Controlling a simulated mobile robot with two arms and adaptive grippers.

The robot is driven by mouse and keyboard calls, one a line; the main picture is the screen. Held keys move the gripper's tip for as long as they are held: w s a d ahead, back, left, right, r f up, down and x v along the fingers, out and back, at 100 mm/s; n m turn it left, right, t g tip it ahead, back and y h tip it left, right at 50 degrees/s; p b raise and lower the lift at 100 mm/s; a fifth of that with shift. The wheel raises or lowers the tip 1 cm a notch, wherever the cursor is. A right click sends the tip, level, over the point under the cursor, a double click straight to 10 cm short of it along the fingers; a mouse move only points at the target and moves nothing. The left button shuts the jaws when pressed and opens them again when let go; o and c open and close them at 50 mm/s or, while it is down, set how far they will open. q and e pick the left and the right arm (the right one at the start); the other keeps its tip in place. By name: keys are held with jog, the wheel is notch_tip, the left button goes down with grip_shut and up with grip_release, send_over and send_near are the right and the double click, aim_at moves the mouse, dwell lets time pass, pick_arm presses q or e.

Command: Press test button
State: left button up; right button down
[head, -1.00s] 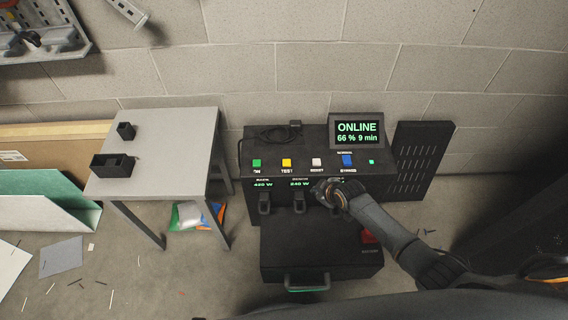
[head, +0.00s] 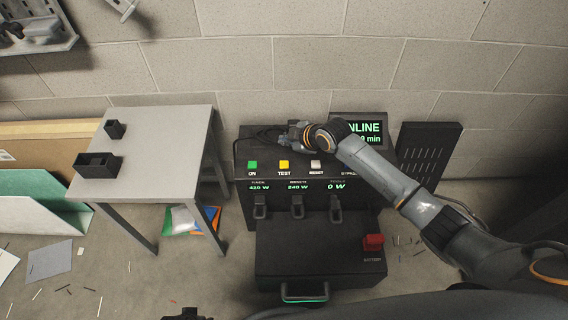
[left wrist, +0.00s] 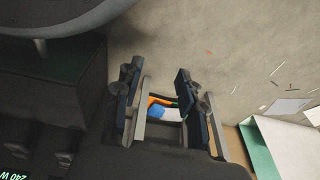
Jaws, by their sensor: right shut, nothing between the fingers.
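The yellow TEST button (head: 284,164) sits on the sloped front strip of the black power unit (head: 246,200), between the green ON button (head: 252,164) and the white RESET button (head: 316,164). My right gripper (head: 290,132) is shut and empty. In the head view it appears just above and behind the TEST button, over the unit's top; I cannot tell its exact height. My right forearm hides the blue button and part of the screen (head: 366,128). My left gripper (left wrist: 158,85) is open and empty in the left wrist view, with its fingers apart.
Several dark plugs (head: 297,206) hang on the unit's front above a black battery box (head: 320,262) with a red connector (head: 373,242). A grey table (head: 150,150) with two black bins stands to the left. A black cable lies on the unit's top near my right gripper.

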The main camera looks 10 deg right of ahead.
aim_at(286, 165)
notch_tip(286, 165, down, 3)
jog(key=b, duration=0.3)
jog(key=shift+f, duration=0.15)
notch_tip(286, 165, down, 4)
jog(key=b, duration=0.3)
jog(key=shift+b, duration=0.35)
jog(key=shift+f+b, duration=0.35)
jog(key=shift+f, duration=0.2)
pick_arm(q)
notch_tip(286, 165, up, 20)
jog(key=w+t, duration=0.1)
jog(key=w, duration=0.1)
pick_arm(e)
jog(key=shift+f, duration=0.2)
jog(key=shift+f, duration=0.1)
pick_arm(q)
jog(key=shift+f, duration=0.15)
pick_arm(e)
jog(key=shift+f, duration=0.3)
pick_arm(q)
jog(key=shift+w, duration=0.1)
